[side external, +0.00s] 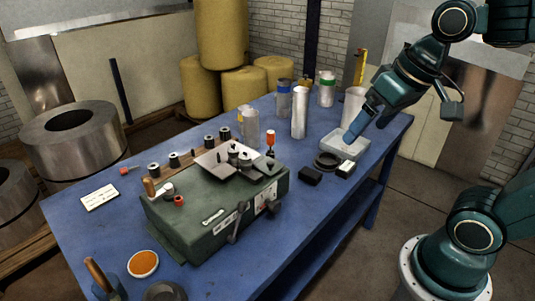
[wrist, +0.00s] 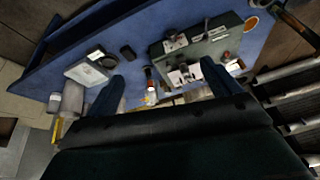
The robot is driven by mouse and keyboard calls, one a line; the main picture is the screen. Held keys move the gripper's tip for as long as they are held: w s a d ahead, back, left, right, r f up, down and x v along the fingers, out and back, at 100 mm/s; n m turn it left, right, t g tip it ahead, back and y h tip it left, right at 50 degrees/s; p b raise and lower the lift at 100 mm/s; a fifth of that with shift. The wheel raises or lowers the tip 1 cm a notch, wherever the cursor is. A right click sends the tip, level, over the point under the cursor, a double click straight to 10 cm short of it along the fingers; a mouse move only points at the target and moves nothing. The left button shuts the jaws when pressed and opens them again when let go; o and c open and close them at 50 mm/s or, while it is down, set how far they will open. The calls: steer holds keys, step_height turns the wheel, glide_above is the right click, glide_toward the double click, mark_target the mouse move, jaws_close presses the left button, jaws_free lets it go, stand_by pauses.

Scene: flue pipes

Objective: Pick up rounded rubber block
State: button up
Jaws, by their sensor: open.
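A small black block with rounded edges (side external: 310,176), which looks like the rubber block, lies on the blue bench near its front edge, left of a dark ring (side external: 327,161). In the wrist view it is the dark block (wrist: 127,52) on the blue top. My gripper (side external: 350,137) has blue fingers and is over or beside the pale tray (side external: 355,152), to the right of and behind the block. In the wrist view the fingers of my gripper (wrist: 163,70) are wide apart with nothing held between them. From the side, one finger hides the other.
A black-and-white small block (side external: 345,169) lies in front of the tray. A green machine box (side external: 215,215) with levers fills the bench's left-middle. Metal cylinders (side external: 299,115) stand at the back. Bare blue bench lies in front of the black block.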

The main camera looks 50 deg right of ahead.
steer(key=w+d+m+g, duration=0.2)
steer(key=w+d+m, duration=0.15)
steer(key=w, duration=0.55)
steer(key=m+g+y, duration=0.2)
steer(key=m+y, duration=0.1)
steer(key=m, duration=0.5)
glide_above(310, 176)
step_height(310, 176, down, 10)
steer(key=f, duration=0.1)
steer(key=w+d+f+m+g+y, duration=0.1)
steer(key=d+f+m, duration=0.3)
steer(key=d+f, duration=0.3)
steer(key=shift+d+f, duration=0.2)
steer(key=shift+f, duration=0.35)
steer(key=x, duration=0.8)
steer(key=shift+a, duration=0.15)
steer(key=shift+f, duration=0.2)
